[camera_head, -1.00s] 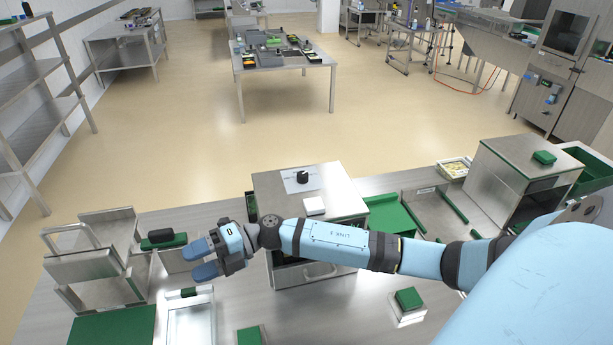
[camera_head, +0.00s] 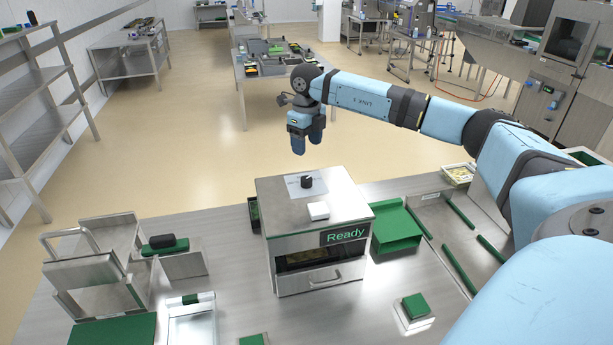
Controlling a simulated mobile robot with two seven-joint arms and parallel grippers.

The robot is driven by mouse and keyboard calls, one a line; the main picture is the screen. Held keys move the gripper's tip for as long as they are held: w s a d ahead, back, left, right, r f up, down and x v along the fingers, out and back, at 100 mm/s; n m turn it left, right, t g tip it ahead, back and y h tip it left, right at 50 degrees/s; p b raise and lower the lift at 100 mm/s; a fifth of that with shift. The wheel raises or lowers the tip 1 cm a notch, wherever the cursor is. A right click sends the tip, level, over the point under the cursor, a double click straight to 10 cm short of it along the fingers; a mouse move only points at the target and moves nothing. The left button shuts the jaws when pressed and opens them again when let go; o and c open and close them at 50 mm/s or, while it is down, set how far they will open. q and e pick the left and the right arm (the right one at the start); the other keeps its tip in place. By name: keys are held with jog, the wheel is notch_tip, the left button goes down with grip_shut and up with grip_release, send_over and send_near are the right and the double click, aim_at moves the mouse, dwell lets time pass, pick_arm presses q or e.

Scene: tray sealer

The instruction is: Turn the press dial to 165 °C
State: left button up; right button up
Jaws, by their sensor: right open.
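The press (camera_head: 322,242) is a steel box on the table with a "Ready" display (camera_head: 345,237) on its front. Its black dial (camera_head: 306,181) stands on a pale marked plate (camera_head: 318,188) on the press top; the markings are too small to read. My right gripper (camera_head: 307,146) points down above and behind the dial as pictured, apart from it. It is open and empty. My left gripper is out of view.
A white block (camera_head: 318,211) sits on the press top in front of the dial. A green tray (camera_head: 396,229) stands right of the press. A steel fixture (camera_head: 95,268) stands at the left. A green button box (camera_head: 415,306) is at the front right.

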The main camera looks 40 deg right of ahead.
aim_at(306, 178)
notch_tip(306, 178, down, 10)
jog(key=shift+r+p, duration=0.1)
jog(key=shift+p, duration=0.75)
jog(key=shift+f, duration=0.7)
jog(key=c, duration=0.9)
